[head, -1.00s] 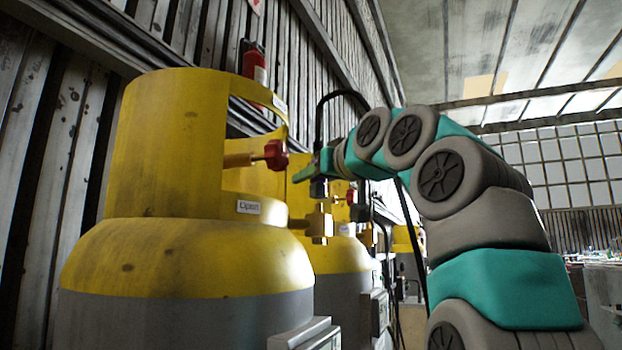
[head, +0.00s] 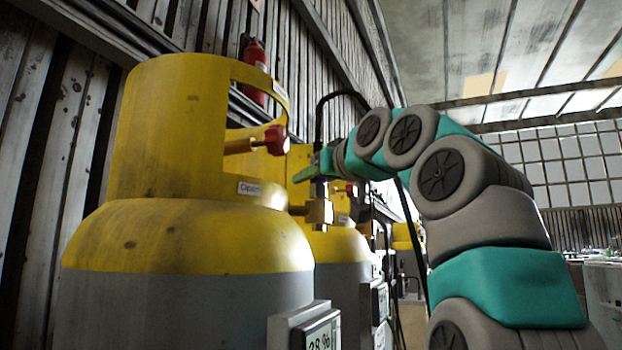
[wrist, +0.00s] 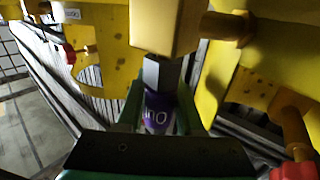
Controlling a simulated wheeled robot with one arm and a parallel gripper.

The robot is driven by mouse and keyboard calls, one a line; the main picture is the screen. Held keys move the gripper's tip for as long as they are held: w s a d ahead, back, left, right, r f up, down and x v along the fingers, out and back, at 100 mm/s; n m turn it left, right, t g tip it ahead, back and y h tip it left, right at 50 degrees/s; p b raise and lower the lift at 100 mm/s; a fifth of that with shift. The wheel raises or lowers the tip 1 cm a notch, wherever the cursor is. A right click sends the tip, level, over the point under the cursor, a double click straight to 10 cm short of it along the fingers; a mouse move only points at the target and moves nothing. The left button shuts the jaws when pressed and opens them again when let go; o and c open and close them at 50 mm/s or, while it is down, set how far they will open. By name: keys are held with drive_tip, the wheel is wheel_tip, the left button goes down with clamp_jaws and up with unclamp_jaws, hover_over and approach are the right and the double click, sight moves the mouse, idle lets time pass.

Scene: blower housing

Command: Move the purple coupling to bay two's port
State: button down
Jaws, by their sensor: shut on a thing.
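The purple coupling (wrist: 158,112) has white lettering and a grey metal end. It sits between the green fingers of my gripper (wrist: 160,120) in the wrist view, and the gripper is shut on it. In the head view my gripper (head: 318,166) is beside the near yellow-topped cylinder, with the coupling's dark body (head: 319,188) below it. A brass block fitting (head: 319,212) is directly under the coupling; it also shows in the wrist view (wrist: 168,28). The coupling's metal end meets or nearly meets the block; contact is not clear. No bay number is readable.
The near cylinder (head: 185,240) fills the left, with a red valve knob (head: 276,139) close to my gripper. More cylinders stand behind it. A display box (head: 318,330) is at its front. A black hose (head: 320,115) rises from the coupling. A fire extinguisher (head: 254,72) hangs on the wall.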

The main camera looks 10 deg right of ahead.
drive_tip(key=shift+f, duration=0.25)
drive_tip(key=shift+c, duration=2.3)
unclamp_jaws()
drive_tip(key=b+v, duration=0.1)
drive_tip(key=v, duration=0.6)
drive_tip(key=shift+s+b, duration=0.35)
drive_tip(key=shift+s, duration=0.05)
drive_tip(key=shift+d+r, duration=0.1)
drive_tip(key=shift+d, duration=0.05)
